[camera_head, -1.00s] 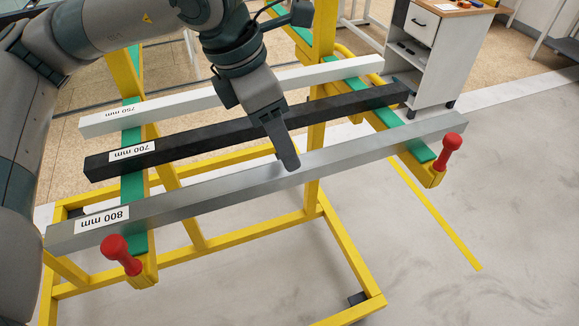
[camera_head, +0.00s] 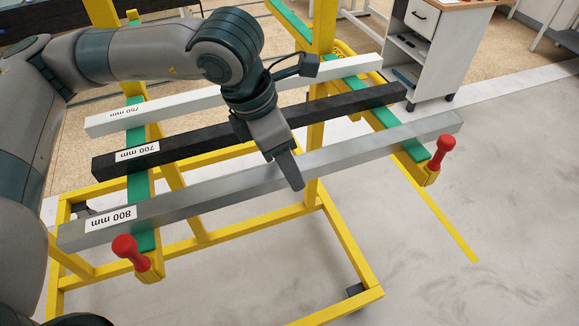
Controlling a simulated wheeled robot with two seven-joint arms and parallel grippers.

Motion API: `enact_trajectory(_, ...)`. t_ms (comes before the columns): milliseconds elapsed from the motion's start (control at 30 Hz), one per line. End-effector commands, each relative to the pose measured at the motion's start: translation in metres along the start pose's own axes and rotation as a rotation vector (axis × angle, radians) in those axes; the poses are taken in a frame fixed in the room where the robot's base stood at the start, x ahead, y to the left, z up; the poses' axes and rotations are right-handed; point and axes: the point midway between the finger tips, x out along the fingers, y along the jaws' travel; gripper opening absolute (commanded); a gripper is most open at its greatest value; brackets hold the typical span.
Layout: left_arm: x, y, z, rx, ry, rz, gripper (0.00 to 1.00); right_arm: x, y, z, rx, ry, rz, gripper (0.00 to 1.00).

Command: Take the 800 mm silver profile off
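The silver profile (camera_head: 190,203), labelled 800 mm, lies across the near part of the yellow rack, by the red-knobbed ends of its two green-topped arms. My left gripper (camera_head: 287,168) is over the middle of this profile, pointing down. One dark finger shows in front of the profile's near face, its tip at about the lower edge. The other finger is hidden, so I cannot tell whether the gripper is closed on the profile. My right gripper is out of view.
A black 700 mm profile (camera_head: 207,140) and a white 750 mm profile (camera_head: 180,114) lie behind on the rack. Red knobs (camera_head: 126,248) and (camera_head: 445,146) top the rack-arm ends. A white cabinet (camera_head: 424,60) stands at the back right. The floor (camera_head: 490,180) on the right is clear.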

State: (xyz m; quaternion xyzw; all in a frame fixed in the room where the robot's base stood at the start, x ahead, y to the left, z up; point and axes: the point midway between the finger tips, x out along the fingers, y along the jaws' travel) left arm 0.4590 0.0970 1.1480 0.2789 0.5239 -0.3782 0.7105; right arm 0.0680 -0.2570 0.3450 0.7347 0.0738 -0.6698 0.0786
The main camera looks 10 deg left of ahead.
Motion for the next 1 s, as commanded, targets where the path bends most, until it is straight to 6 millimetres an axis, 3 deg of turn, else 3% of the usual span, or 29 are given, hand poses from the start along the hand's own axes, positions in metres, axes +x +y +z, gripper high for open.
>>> enact_trajectory(300,-0.0001,-0.0001,0.0000,0.000,0.000,0.000,0.53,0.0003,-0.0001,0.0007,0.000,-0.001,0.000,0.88)
enact_trajectory(367,-0.0002,-0.0001,0.0000,0.000,0.000,0.000,0.41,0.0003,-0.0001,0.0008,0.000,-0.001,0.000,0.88)
enact_trajectory(533,-0.0002,-0.0001,0.0000,0.000,0.000,0.000,0.01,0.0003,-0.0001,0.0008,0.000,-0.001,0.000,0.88)
enact_trajectory(1000,-0.0035,0.0002,0.0019,0.000,-0.003,0.001,0.00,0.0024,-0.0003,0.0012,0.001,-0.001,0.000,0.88)
